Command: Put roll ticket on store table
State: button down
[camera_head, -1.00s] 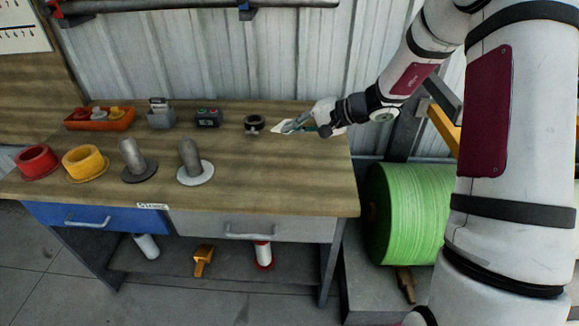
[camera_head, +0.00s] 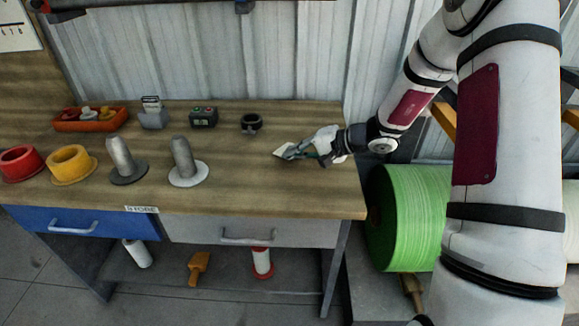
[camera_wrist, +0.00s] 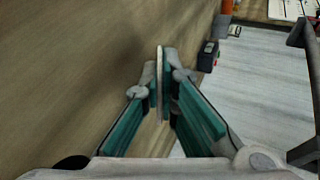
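The store table (camera_head: 235,202) has a wooden top and a "STORE" label (camera_head: 141,209) on its front edge. My gripper (camera_head: 292,151) is over the right part of the top. It is shut on the roll ticket (camera_head: 282,153), a thin pale card sticking out to the left of the fingertips. In the wrist view the roll ticket (camera_wrist: 160,82) shows edge-on, upright between the green-padded fingers (camera_wrist: 160,100). I cannot tell whether the card touches the table top.
A black ring-shaped item (camera_head: 251,123) stands behind and left of the gripper. Farther left are a button box (camera_head: 204,117), a grey card holder (camera_head: 153,116), an orange tray (camera_head: 72,124), two grey spindles (camera_head: 185,160) and red and yellow rings (camera_head: 72,165). The front right top is clear.

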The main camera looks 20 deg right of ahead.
jog(key=shift+f, duration=0.4)
jog(key=c, duration=2)
grip_release()
jog(key=shift+o, duration=0.2)
jog(key=shift+p+v, duration=1.05)
jog(key=shift+v, duration=3)
